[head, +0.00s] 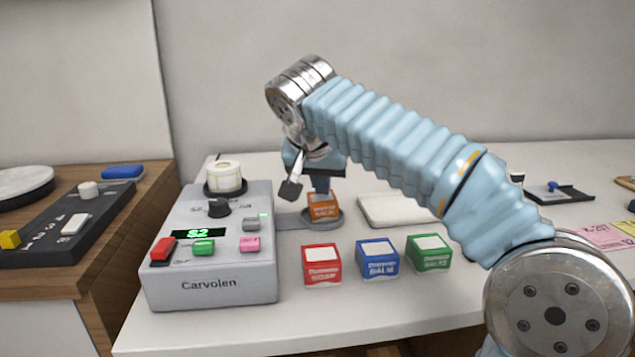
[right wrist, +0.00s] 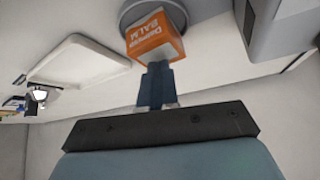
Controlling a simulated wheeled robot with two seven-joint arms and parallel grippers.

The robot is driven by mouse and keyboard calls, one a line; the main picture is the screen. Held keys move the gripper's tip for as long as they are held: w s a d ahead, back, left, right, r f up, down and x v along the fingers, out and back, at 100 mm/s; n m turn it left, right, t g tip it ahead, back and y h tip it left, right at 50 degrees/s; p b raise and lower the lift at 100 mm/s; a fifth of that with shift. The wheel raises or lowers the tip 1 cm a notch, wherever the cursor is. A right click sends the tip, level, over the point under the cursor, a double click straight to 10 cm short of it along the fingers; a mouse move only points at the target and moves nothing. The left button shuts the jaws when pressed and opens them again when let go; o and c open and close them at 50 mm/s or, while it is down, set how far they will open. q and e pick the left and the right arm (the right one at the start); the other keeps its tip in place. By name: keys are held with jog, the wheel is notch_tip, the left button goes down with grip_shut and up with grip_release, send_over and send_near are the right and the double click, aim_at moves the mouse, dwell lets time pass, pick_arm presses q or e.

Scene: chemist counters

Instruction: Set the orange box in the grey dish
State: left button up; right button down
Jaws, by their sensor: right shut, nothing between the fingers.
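The orange box (head: 323,208) sits in the round grey dish (head: 337,219) beside the grey machine, within its rim as far as I can see. In the right wrist view the orange box (right wrist: 152,42) shows its printed face, with the grey dish (right wrist: 131,14) around its far end. My right gripper (head: 320,186) is shut and empty, its dark blue fingers close together right at the box. In the right wrist view the fingertips (right wrist: 156,68) overlap the box's edge; I cannot tell whether they touch it. My left gripper is not in view.
The grey Carvolen machine (head: 208,285) with buttons stands left of the dish. Red (head: 322,266), blue (head: 377,259) and green (head: 428,253) boxes stand in a row in front. A white flat tray (head: 385,209) lies right of the dish. The counter's front strip is clear.

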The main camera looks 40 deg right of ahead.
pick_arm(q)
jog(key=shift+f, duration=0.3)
pick_arm(e)
jog(key=shift+s+a+f, duration=0.1)
jog(key=shift+f, duration=0.35)
jog(key=shift+f, duration=0.1)
pick_arm(q)
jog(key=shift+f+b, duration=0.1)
jog(key=shift+b, duration=0.2)
pick_arm(e)
jog(key=shift+s+a+f, duration=0.1)
jog(key=shift+s+a, duration=0.25)
jog(key=shift+a, duration=0.2)
jog(key=shift+r+p, duration=0.9)
jog(key=shift+d+f, duration=0.1)
jog(key=shift+f, duration=0.05)
jog(key=s+a, duration=0.2)
jog(key=a, duration=0.1)
jog(key=s+a+b, duration=0.1)
jog(key=s+a, duration=0.5)
jog(key=shift+a, duration=0.1)
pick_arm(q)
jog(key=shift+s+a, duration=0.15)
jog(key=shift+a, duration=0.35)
pick_arm(e)
jog(key=c, duration=1.8)
grip_release()
jog(key=shift+c, duration=0.2)
